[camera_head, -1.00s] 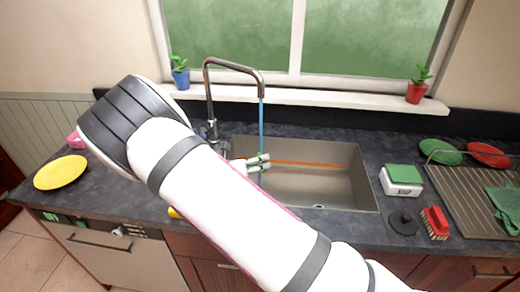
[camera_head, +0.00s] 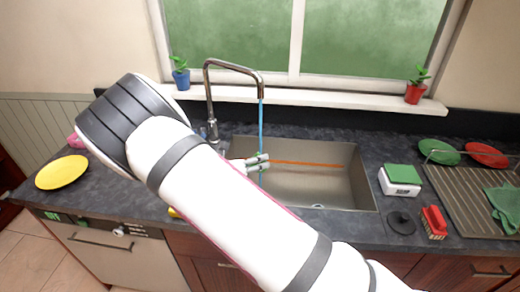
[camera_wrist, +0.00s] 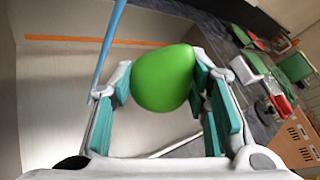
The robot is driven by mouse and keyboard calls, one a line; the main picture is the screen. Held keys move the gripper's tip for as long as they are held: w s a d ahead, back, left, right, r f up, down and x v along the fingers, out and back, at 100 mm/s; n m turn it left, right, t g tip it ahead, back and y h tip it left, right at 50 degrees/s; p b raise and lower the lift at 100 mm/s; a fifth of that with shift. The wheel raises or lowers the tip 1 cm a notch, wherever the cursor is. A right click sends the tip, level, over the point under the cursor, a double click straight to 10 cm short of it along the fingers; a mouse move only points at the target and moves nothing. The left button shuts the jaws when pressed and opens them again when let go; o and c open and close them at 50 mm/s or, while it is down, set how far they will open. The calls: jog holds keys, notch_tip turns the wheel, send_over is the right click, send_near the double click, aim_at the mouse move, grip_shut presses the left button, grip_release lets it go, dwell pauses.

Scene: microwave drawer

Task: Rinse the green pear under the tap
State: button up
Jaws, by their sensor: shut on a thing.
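The green pear (camera_wrist: 164,78) is held between the two teal-padded fingers of my gripper (camera_wrist: 163,85) in the wrist view. In the head view my gripper (camera_head: 257,161) is over the left part of the sink, at the water stream; the pear is mostly hidden there. The tap (camera_head: 209,95) arches over the sink (camera_head: 310,187) from its back left. A blue stream of water (camera_head: 261,118) falls from its spout. In the wrist view the stream (camera_wrist: 108,45) passes just left of the pear; I cannot tell whether it touches it.
An orange strip (camera_head: 310,164) runs along the sink's back wall. Right of the sink are a white box with a green top (camera_head: 401,181), a dark round stopper (camera_head: 401,222), a red brush (camera_head: 434,221) and a drying rack (camera_head: 455,195). A yellow plate (camera_head: 62,172) lies left.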

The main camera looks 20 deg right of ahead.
jog(key=s+r, duration=0.1)
jog(key=s+a+r+p, duration=0.1)
jog(key=s+r+p, duration=0.1)
jog(key=shift+s+a+r, duration=0.15)
jog(key=shift+s+a, duration=0.2)
dwell(0.6)
